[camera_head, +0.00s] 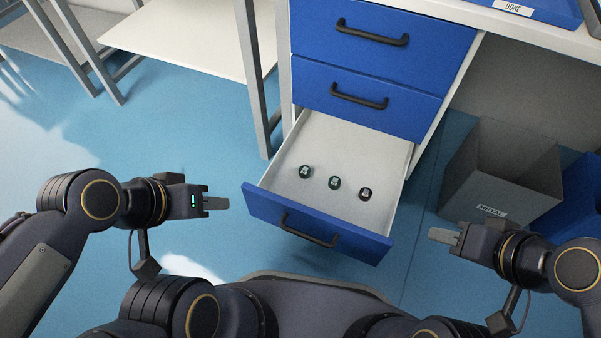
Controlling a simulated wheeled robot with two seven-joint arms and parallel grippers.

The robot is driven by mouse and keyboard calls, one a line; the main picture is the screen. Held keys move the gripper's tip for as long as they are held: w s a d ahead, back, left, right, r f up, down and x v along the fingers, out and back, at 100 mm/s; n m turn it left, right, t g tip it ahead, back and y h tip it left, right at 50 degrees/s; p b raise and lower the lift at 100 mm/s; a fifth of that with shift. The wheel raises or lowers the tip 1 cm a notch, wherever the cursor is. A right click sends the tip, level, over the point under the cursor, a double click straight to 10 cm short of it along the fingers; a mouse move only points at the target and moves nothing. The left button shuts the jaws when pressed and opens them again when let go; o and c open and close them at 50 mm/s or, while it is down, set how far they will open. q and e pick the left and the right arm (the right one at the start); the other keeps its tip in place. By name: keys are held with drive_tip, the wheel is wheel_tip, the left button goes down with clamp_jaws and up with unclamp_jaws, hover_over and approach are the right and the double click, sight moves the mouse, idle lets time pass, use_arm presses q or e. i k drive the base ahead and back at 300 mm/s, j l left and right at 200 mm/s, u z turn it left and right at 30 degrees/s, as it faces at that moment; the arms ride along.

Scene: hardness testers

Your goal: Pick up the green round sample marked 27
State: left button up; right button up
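Three small round samples lie in a row in the open bottom drawer (330,215). The left sample (305,171) and the middle sample (334,182) look dark green, and the right sample (365,193) looks black. Each has a pale label on top, but the numbers are too small to read. My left gripper (222,203) is left of the drawer, over the floor, and holds nothing. My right gripper (438,236) is right of the drawer, also with nothing visible in it. Both are seen edge-on, so their finger gap is unclear.
Two shut blue drawers (370,62) with black handles are above the open one. A grey bin (505,170) marked METAL stands at the right, with a blue bin (578,195) beside it. A blue tray labelled DONE (550,8) is on the worktop. A white table (190,40) stands at the left.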

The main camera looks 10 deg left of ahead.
sight(306, 171)
drive_tip(key=k+j+z, duration=0.1)
drive_tip(key=j, duration=0.25)
drive_tip(key=k+j+z, duration=0.1)
drive_tip(key=j, duration=0.3)
drive_tip(key=k+j, duration=0.15)
drive_tip(key=j, duration=0.2)
drive_tip(key=k+j+z, duration=0.15)
drive_tip(key=j, duration=0.2)
drive_tip(key=i+j+z, duration=0.1)
drive_tip(key=j, duration=0.25)
drive_tip(key=i+j+z, duration=0.1)
drive_tip(key=j, duration=0.25)
drive_tip(key=i+j+z, duration=0.15)
drive_tip(key=j, duration=0.2)
drive_tip(key=i+j+z, duration=0.1)
drive_tip(key=j, duration=0.25)
drive_tip(key=i+j+z, duration=0.2)
drive_tip(key=i+j, duration=0.5)
drive_tip(key=i, duration=0.15)
